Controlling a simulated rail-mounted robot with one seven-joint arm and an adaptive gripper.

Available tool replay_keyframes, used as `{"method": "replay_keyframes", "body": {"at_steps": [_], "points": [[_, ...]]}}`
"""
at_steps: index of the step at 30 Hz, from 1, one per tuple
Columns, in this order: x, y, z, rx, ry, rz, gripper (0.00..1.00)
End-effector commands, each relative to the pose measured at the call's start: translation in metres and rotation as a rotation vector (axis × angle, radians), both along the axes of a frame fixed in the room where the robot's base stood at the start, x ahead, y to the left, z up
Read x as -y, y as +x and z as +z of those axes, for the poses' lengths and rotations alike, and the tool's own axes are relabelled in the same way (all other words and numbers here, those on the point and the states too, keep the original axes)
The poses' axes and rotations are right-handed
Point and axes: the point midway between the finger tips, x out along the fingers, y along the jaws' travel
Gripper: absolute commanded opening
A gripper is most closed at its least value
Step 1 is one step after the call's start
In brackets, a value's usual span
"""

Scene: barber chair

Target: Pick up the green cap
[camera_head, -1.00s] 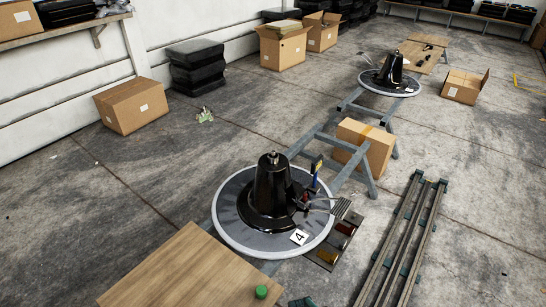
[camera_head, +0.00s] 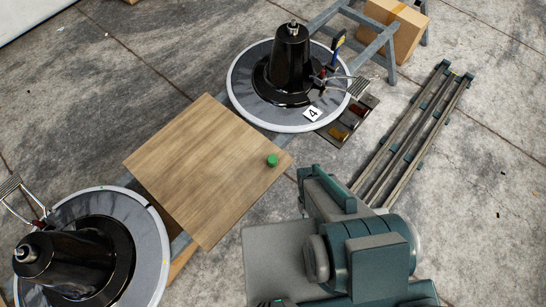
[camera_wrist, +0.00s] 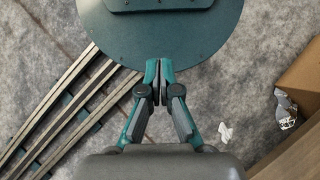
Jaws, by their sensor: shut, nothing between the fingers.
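The green cap (camera_head: 272,160) sits upright near the right corner of a square wooden board (camera_head: 190,165) in the head view. My gripper (camera_wrist: 157,64) shows in the wrist view with its two fingertips together and nothing between them. The cap is not in the wrist view. My gripper's fingers cannot be made out in the head view, where parts of my arm fill the lower right, to the right of and below the cap.
A round platform with a black chair base (camera_head: 288,65) stands beyond the board, and another (camera_head: 75,260) stands at lower left. Parallel rails (camera_head: 415,135) lie at right. A cardboard box (camera_head: 392,30) is at the top. Open floor lies at far right.

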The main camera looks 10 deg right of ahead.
Motion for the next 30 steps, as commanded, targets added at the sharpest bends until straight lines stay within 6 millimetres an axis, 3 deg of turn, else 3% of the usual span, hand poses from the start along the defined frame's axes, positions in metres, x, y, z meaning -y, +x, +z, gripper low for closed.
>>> {"method": "replay_keyframes", "body": {"at_steps": [12,24,30], "points": [[0.0,0.0,0.0,0.0,0.0,0.0,0.0],[0.0,0.0,0.0,0.0,0.0,0.0,0.64],[0.0,0.0,0.0,0.0,0.0,0.0,0.64]]}}
